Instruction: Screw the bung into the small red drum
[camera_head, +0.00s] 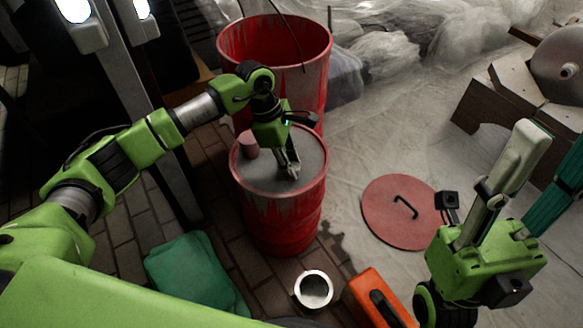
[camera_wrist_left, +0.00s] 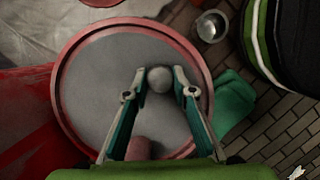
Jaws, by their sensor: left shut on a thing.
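The small red drum (camera_head: 282,215) stands upright with a flat grey top; its red rim (camera_wrist_left: 64,62) rings the left wrist view. My left gripper (camera_head: 292,170) reaches down to the drum's top, right of its middle. In the left wrist view its fingertips (camera_wrist_left: 160,80) are shut on a small round grey bung (camera_wrist_left: 160,79). The fingers hide much of the bung in the head view, and I cannot tell whether it sits in an opening. My right gripper (camera_head: 552,145) is at the right, its fingers spread apart and empty, away from the drum.
A reddish cylinder (camera_head: 249,146) stands on the drum's top, left of my left gripper. A larger open red drum (camera_head: 313,75) stands behind. A red lid (camera_head: 390,215), metal cup (camera_head: 314,289), green cloth (camera_head: 190,275) and orange case (camera_head: 372,300) lie around on the floor.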

